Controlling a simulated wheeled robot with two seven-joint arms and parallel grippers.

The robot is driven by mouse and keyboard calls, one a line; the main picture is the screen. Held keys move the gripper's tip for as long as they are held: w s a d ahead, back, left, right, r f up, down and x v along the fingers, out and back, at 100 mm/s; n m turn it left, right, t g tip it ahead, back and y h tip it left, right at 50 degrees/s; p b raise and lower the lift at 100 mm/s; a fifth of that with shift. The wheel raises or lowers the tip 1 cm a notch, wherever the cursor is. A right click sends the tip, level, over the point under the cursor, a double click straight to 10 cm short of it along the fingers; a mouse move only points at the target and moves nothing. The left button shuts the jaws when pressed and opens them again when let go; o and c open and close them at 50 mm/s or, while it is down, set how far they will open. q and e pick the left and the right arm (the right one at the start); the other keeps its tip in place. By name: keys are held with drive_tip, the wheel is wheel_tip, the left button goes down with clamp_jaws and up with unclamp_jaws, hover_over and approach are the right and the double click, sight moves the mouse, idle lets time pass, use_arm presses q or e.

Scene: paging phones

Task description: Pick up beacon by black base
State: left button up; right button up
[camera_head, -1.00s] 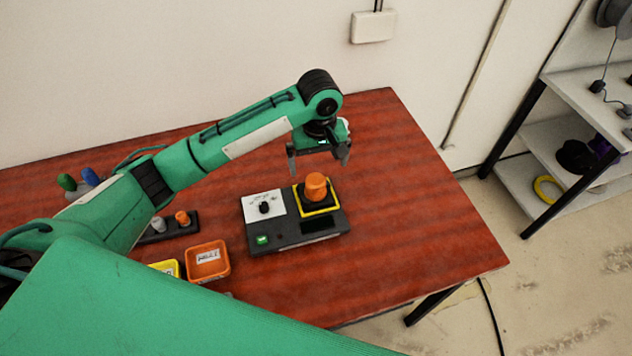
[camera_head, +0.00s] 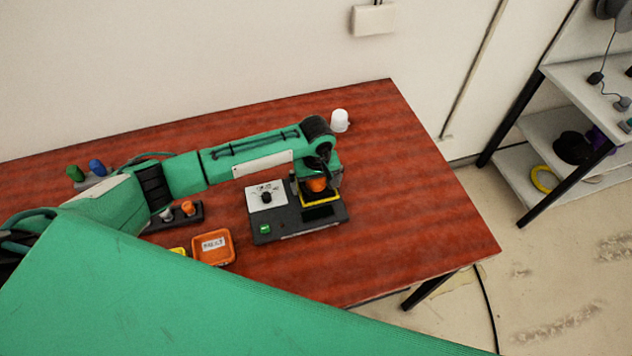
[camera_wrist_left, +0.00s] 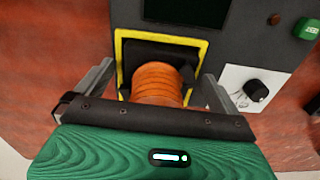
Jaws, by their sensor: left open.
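The orange beacon (camera_head: 317,184) stands upright in the yellow-framed square on the dark grey device (camera_head: 290,231). In the left wrist view the orange ribbed top of the beacon (camera_wrist_left: 158,84) shows, with its black base (camera_wrist_left: 160,55) behind it inside the yellow frame (camera_wrist_left: 203,60). My left gripper (camera_head: 318,190) is lowered over the beacon. In the left wrist view its open fingers (camera_wrist_left: 155,85) stand on both sides of the beacon. The fingertips are partly hidden, and I cannot tell whether they touch the base. My right gripper is not in view.
The device has a black knob (camera_head: 266,197) and a green button (camera_head: 265,229). An orange tray (camera_head: 213,248) and a dark holder with small beacons (camera_head: 188,209) lie left of it. A white cup-like object (camera_head: 340,120) stands behind. The table's right side is clear.

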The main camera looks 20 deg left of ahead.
use_arm(q)
drive_tip(key=c, duration=1)
drive_tip(key=shift+r, duration=0.1)
drive_tip(key=shift+c, duration=0.9)
